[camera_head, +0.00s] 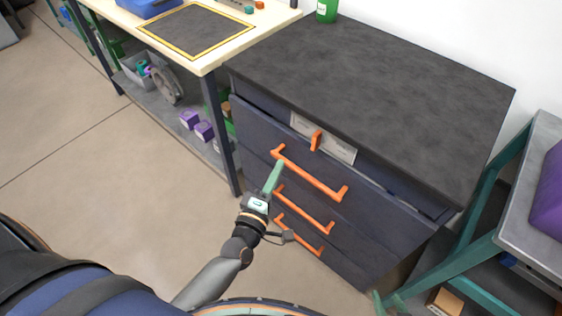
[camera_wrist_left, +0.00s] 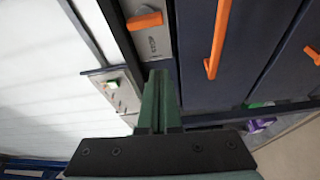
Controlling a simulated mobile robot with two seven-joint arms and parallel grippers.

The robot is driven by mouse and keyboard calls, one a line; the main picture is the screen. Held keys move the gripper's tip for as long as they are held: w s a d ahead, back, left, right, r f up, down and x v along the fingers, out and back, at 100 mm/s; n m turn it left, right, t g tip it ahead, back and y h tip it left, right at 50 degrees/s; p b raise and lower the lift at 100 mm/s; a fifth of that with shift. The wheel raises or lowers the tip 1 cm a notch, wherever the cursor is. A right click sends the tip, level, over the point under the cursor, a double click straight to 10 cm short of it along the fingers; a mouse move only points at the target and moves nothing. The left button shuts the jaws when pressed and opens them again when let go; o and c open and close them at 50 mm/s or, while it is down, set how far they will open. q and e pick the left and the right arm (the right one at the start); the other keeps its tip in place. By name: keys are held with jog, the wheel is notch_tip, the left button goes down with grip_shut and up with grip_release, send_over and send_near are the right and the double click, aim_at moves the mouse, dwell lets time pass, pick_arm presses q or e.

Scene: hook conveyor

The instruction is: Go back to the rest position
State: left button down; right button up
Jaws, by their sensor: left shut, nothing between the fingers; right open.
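My left gripper (camera_head: 275,168) is in front of the dark blue drawer cabinet (camera_head: 350,255), near the left end of the upper long orange handle (camera_head: 315,178). Its green fingers are together and hold nothing; they also show in the left wrist view (camera_wrist_left: 160,85). I cannot tell whether they touch the handle. My right gripper (camera_head: 385,302) shows only as green fingertips at the bottom edge, right of the middle, apart and empty; the rest of that arm is hidden.
A light plate (camera_head: 340,151) with a short orange handle (camera_head: 316,140) is under the dark cabinet top (camera_head: 380,80). A wooden workbench (camera_head: 210,63) stands left. A grey-topped teal stand (camera_head: 525,205) is close on the right. The floor (camera_head: 100,185) at left is clear.

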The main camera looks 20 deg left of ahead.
dwell(0.5)
pick_arm(q)
jog(key=s+f+m+g+h+p, duration=0.1)
jog(key=s+f+m+g, duration=0.3)
jog(key=s+m, duration=0.4)
jog(key=s+f+m+g+h+p, duration=0.1)
jog(key=s+f+m+g+p, duration=0.3)
jog(key=s+m, duration=0.4)
jog(key=m+g, duration=0.1)
jog(key=m, duration=0.2)
jog(key=shift+f, duration=0.15)
